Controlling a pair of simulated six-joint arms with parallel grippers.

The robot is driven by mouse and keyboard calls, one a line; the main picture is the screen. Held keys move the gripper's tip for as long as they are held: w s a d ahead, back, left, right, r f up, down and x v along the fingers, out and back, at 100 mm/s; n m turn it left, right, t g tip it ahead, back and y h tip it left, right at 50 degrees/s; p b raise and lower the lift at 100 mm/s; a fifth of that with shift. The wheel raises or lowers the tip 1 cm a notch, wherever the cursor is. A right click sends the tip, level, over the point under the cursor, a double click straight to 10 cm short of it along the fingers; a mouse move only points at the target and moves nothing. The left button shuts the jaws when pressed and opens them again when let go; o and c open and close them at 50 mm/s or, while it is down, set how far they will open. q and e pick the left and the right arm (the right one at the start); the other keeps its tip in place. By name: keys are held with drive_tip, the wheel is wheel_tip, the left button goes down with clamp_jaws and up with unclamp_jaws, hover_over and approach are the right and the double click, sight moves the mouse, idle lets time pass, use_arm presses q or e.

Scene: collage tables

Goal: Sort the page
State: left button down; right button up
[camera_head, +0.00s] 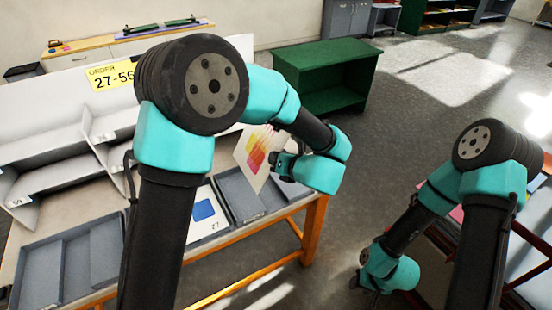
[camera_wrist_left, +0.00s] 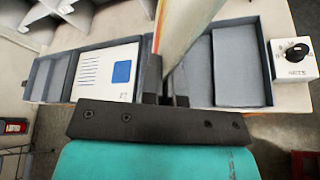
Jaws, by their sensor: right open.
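My left gripper (camera_head: 280,162) is shut on a page (camera_head: 258,150) with a yellow, red and pink pattern. The page stands tilted above the grey trays; in the left wrist view it is seen nearly edge-on (camera_wrist_left: 180,35) between the fingers. Another page (camera_head: 205,212), white with a blue square and the number 27, lies flat in a tray; it also shows in the left wrist view (camera_wrist_left: 100,72). A grey tray (camera_head: 238,194) beside it looks empty. My right gripper (camera_head: 376,291) hangs low at the right, open, away from the pages.
A white sorting rack (camera_head: 60,120) with compartments stands behind the trays, bearing a yellow order sign (camera_head: 108,76) partly hidden by my left arm. Another grey tray (camera_head: 75,265) lies at the left. A white box with a black knob (camera_wrist_left: 293,60) sits beside the trays.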

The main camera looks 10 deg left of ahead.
use_arm(q)
drive_tip(key=shift+m+y, duration=0.7)
drive_tip(key=shift+m, duration=0.3)
drive_tip(key=shift+g, duration=0.3)
drive_tip(key=shift+m+y, duration=0.6)
drive_tip(key=shift+m, duration=0.1)
drive_tip(key=m+y, duration=0.1)
drive_tip(key=m, duration=0.2)
drive_tip(key=shift+y, duration=0.4)
drive_tip(key=shift+m+y, duration=0.5)
drive_tip(key=shift+m, duration=0.9)
